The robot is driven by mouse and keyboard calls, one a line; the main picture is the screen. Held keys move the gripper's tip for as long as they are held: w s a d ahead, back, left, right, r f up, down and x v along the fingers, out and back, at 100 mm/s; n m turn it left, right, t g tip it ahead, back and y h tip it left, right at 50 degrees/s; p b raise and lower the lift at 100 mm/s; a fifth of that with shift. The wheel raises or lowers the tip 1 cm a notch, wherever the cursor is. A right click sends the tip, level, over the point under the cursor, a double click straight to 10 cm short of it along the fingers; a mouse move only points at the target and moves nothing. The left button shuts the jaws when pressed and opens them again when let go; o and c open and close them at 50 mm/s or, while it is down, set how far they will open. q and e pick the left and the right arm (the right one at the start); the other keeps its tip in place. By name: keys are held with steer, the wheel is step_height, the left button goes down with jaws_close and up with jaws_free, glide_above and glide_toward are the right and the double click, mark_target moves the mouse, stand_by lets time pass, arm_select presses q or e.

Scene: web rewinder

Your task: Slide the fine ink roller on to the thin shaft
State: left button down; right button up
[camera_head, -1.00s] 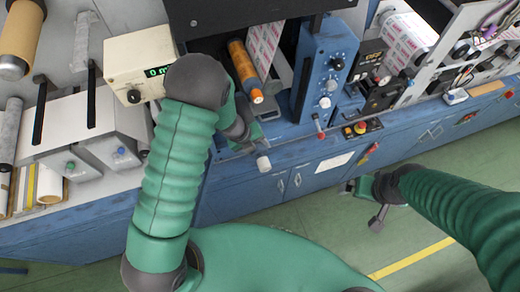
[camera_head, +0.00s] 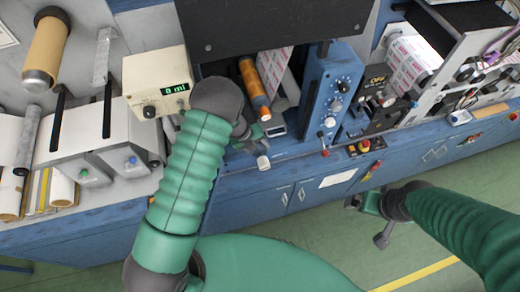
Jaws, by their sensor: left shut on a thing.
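My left gripper (camera_head: 256,131) is at the front of the machine, just below the lower end of an orange roller (camera_head: 254,88). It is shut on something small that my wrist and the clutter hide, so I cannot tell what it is. The orange roller lies slanted in the machine's opening beside a printed white web (camera_head: 273,67). I cannot tell whether the gripper touches the roller. I cannot make out the thin shaft for certain. My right gripper (camera_head: 353,196) hangs in front of the blue cabinets, away from the machine; its fingers are too small to judge.
A cream box with a green display (camera_head: 157,82) stands left of my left arm. A blue panel with knobs (camera_head: 330,95) stands right of the opening. A large brown roll (camera_head: 46,48) is at far left.

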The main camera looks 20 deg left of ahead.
arm_select(q)
steer(key=shift+w+a, duration=0.4)
steer(key=shift+w, duration=0.25)
steer(key=shift+w+a, duration=0.4)
steer(key=shift+w, duration=0.2)
steer(key=shift+w+a, duration=0.7)
steer(key=shift+w, duration=0.3)
steer(key=shift+w+a+b, duration=0.3)
steer(key=shift+w+a, duration=0.15)
steer(key=shift+w, duration=0.2)
steer(key=shift+w+a+b, duration=0.25)
steer(key=shift+w+a, duration=0.2)
steer(key=shift+w, duration=0.2)
steer(key=c, duration=1)
jaws_free()
steer(key=o, duration=0.5)
steer(key=shift+w, duration=0.1)
